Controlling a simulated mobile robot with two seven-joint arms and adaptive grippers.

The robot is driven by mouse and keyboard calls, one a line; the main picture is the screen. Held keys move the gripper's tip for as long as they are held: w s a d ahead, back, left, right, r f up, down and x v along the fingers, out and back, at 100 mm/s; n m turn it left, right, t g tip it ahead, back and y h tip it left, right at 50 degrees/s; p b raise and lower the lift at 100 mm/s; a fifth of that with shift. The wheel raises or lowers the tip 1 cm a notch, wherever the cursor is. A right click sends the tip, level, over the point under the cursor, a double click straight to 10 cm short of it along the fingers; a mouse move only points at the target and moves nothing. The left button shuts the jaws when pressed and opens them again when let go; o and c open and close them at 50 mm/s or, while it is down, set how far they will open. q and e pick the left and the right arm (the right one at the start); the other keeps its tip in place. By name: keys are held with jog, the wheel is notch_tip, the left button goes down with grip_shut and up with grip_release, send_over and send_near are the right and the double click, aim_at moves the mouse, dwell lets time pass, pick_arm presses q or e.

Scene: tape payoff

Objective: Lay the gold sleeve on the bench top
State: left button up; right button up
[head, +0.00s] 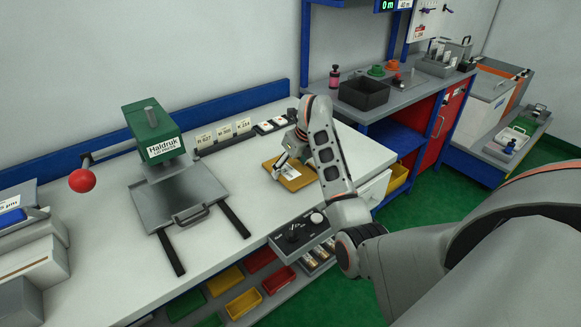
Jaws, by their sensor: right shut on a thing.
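The gold sleeve (299,181) is a flat gold-brown piece with a white label, at the right part of the white bench top (255,185). My right gripper (279,171) is over its left side and shut on it. The sleeve looks flat and close to the bench top; I cannot tell whether it touches. My right wrist and arm hide part of its far and right sides. My left gripper is not in view.
A green Haldruk press (152,130) with a grey plate and red-knobbed lever stands left on the bench. Label cards (224,132) and a dark strip (270,125) line the back. A control box (295,232) is at the front edge. Bare bench lies between press and sleeve.

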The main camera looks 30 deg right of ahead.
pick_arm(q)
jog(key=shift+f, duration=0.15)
pick_arm(e)
jog(key=shift+f, duration=0.1)
jog(key=o, duration=1.7)
jog(key=shift+r, duration=0.25)
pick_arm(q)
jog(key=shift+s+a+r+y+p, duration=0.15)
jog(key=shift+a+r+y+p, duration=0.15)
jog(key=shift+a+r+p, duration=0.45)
pick_arm(e)
jog(key=v, duration=1.1)
jog(key=shift+s+r, duration=0.25)
jog(key=shift+r, duration=0.05)
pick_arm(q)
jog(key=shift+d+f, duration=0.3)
